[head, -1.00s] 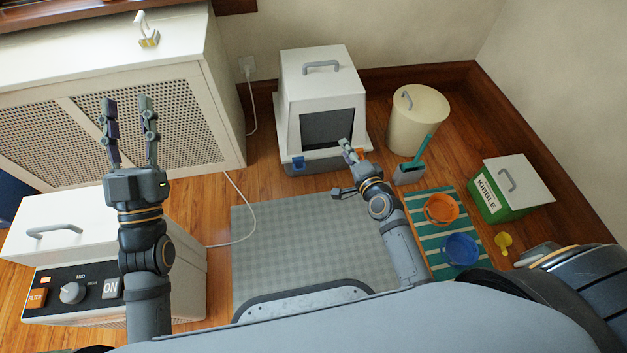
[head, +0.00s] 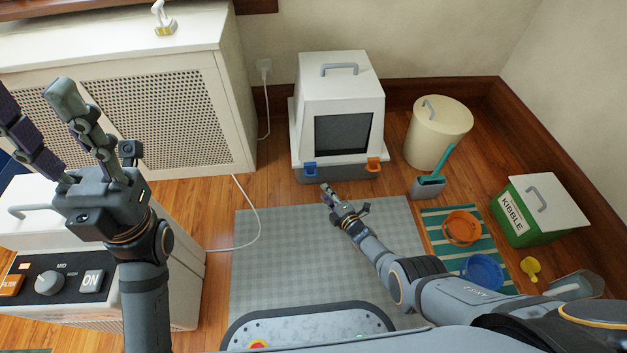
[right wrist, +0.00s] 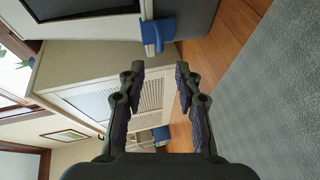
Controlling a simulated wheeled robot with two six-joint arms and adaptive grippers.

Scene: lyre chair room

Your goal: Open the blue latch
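The blue latch (head: 310,169) sits at the lower left front of the white litter box (head: 336,93), on the seam above its grey base. Whether it is fastened is too small to tell. In the right wrist view the blue latch (right wrist: 157,34) lies just beyond my fingertips, above the gap between them. My right gripper (head: 327,189) is in front of the box's base, a little below and right of the latch and apart from it. Its fingers (right wrist: 154,78) are spread and empty. My left gripper (head: 36,100) is open and empty at the far left.
An orange latch (head: 374,164) is on the box's right front. A grey mat (head: 285,255) lies in front.

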